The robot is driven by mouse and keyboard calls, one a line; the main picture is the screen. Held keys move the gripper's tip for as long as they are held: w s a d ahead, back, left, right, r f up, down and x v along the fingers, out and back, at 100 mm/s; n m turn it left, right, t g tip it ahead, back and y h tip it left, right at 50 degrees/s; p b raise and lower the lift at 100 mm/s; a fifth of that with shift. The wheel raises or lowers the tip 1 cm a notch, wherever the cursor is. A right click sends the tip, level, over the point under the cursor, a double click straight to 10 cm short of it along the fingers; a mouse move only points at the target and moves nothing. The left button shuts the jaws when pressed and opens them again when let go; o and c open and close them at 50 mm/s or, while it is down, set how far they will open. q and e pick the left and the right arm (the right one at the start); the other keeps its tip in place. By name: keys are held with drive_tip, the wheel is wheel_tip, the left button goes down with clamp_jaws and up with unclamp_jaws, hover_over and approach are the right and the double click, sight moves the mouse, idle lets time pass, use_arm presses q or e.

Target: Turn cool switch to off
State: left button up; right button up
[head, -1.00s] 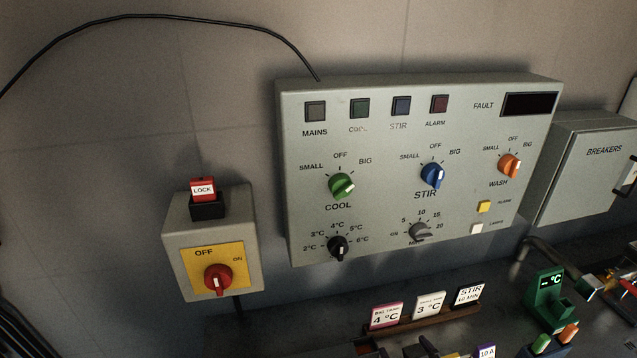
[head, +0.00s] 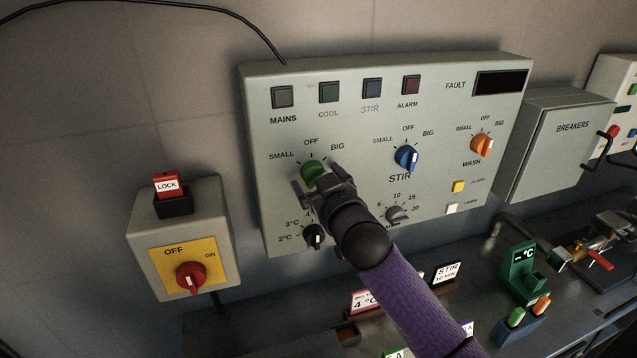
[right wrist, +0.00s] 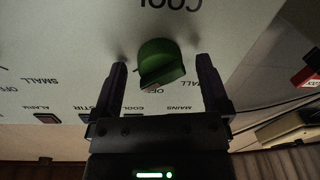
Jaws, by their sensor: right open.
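The green COOL knob (head: 312,170) is on the grey control panel (head: 262,105), under the labels SMALL, OFF and BIG. In the head view my right gripper partly covers it and its COOL label. I cannot tell for sure which label it points at. My right gripper (head: 318,183) is open in front of the knob, one finger on each side. In the right wrist view the knob (right wrist: 162,62) shows between the spread fingers (right wrist: 161,68), with gaps on both sides and its COOL label upside down. My left gripper is not in view.
The blue STIR knob (head: 407,158) and orange WASH knob (head: 482,145) are to the right. A black temperature knob (head: 314,237) is just below my gripper. A red isolator switch (head: 190,278) is at lower left. The bench below holds cards and a green thermometer unit (head: 519,272).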

drive_tip(key=c, duration=1.2)
drive_tip(key=shift+r, duration=0.1)
drive_tip(key=shift+c, duration=0.2)
